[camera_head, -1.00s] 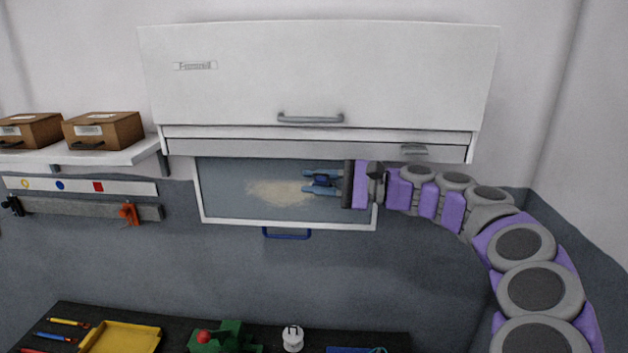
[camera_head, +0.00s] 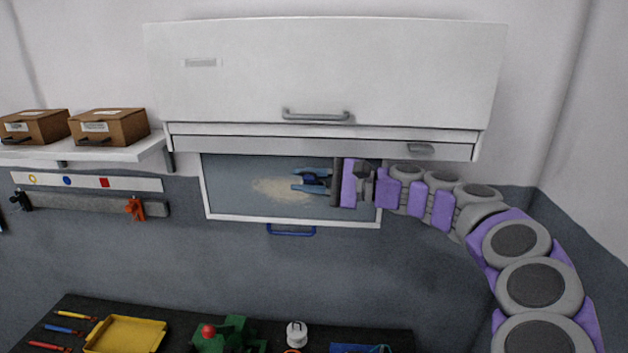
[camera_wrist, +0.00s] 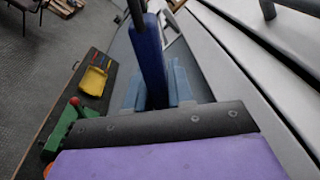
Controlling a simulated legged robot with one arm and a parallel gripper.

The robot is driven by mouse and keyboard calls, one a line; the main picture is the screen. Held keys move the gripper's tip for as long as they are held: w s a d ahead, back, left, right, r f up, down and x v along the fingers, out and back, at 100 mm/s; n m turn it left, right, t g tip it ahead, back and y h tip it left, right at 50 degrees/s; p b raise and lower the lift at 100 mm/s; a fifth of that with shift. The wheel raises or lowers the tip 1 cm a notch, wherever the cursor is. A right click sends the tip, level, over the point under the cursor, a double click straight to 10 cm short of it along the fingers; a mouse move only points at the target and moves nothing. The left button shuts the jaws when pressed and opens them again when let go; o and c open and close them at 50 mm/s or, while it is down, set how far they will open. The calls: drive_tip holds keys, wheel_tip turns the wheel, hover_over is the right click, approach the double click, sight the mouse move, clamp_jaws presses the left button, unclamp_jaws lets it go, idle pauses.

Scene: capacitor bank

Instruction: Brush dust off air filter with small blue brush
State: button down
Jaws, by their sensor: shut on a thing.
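The air filter is a grey panel in a white frame (camera_head: 225,190), pulled out below the white cabinet in the head view. A patch of beige dust (camera_head: 268,188) lies on its middle. My gripper (camera_head: 297,181) is over the right part of the filter, pointing left, with its fingertips at the dust's right side. It is shut on the small blue brush (camera_head: 313,180). In the wrist view, the brush's dark blue body (camera_wrist: 148,50) stands out from between the light blue fingers (camera_wrist: 155,88). Whether the bristles touch the filter is hidden.
The white cabinet (camera_head: 320,75) hangs just above my gripper. A blue handle (camera_head: 291,230) sits on the filter's front edge. A shelf with brown boxes (camera_head: 110,127) is at left. A dark table below holds a yellow tray (camera_head: 128,335) and a green object (camera_head: 230,335).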

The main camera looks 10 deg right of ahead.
drive_tip(key=shift+a, duration=0.15)
drive_tip(key=shift+p+x, duration=0.35)
drive_tip(key=shift+x, duration=1.1)
drive_tip(key=shift+a, duration=0.15)
drive_tip(key=x, duration=0.3)
drive_tip(key=shift+s+a, duration=0.1)
drive_tip(key=shift+s, duration=0.15)
drive_tip(key=shift+a, duration=0.15)
drive_tip(key=x, duration=0.2)
drive_tip(key=shift+a+r, duration=0.1)
drive_tip(key=shift+a, duration=0.2)
drive_tip(key=shift+w+a, duration=0.1)
drive_tip(key=shift+a, duration=0.05)
